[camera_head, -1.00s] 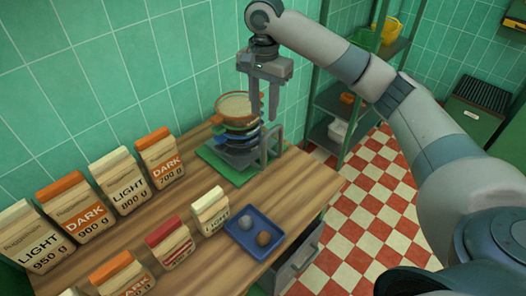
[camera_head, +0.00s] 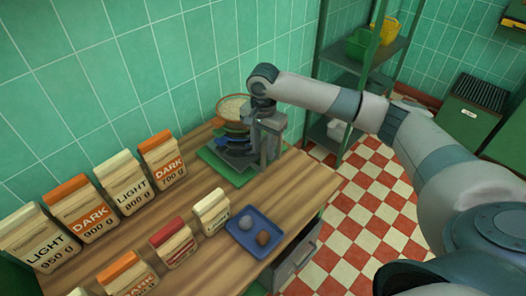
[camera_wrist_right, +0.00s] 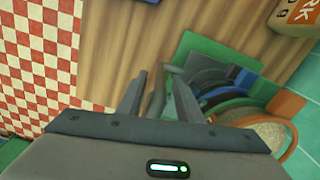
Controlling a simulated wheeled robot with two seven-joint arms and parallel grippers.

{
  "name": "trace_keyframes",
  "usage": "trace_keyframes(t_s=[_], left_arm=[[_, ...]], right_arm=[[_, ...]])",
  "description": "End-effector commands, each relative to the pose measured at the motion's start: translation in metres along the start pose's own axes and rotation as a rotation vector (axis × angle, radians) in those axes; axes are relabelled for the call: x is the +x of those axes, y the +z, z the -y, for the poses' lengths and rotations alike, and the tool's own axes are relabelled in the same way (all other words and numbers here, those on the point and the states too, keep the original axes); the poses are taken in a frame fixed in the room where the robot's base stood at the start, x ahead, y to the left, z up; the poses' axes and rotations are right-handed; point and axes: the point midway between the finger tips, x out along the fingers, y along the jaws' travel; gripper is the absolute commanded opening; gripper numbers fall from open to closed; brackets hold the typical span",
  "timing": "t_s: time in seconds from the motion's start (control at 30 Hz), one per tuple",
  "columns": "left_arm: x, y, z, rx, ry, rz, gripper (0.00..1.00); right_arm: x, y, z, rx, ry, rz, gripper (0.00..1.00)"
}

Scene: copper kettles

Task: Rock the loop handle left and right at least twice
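The grey loop handle (camera_wrist_right: 157,98) stands at the right side of a stack of coloured bowl-like pieces (camera_head: 236,126) on a green base (camera_head: 222,172). In the head view my right gripper (camera_head: 265,152) is lowered over the handle and largely hides it. In the right wrist view the two fingers of that gripper (camera_wrist_right: 159,78) are apart, one on each side of the handle, with gaps showing. The top of the stack holds a pale, grainy fill in an orange-brown rim (camera_wrist_right: 291,108). My left gripper is not in view.
Several paper bags labelled LIGHT and DARK (camera_head: 124,182) line the wooden table (camera_head: 160,221) at left. A blue tray (camera_head: 256,249) with a grey and a brown lump lies in front of the stack. A green tiled wall is close behind; a shelf rack (camera_head: 343,108) stands at right.

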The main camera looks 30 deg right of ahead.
Motion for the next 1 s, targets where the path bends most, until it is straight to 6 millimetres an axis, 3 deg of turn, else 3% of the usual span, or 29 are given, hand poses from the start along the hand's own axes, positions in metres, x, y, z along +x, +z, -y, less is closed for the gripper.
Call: trace_keyframes(t_s=[0.23, 0.63, 0.8, 1.0], left_arm=[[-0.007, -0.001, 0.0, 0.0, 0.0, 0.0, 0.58], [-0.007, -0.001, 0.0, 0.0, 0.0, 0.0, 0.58], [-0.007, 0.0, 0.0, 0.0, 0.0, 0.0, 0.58], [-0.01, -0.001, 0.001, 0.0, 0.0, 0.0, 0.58]], right_arm=[[0.025, 0.0, 0.0, 0.001, 0.001, 0.0, 0.33], [0.031, 0.0, 0.0, 0.001, -0.001, 0.0, 0.33], [0.031, 0.0, 0.0, 0.001, -0.001, 0.0, 0.0], [0.03, 0.0, 0.0, 0.0, 0.001, -0.007, 0.0]])
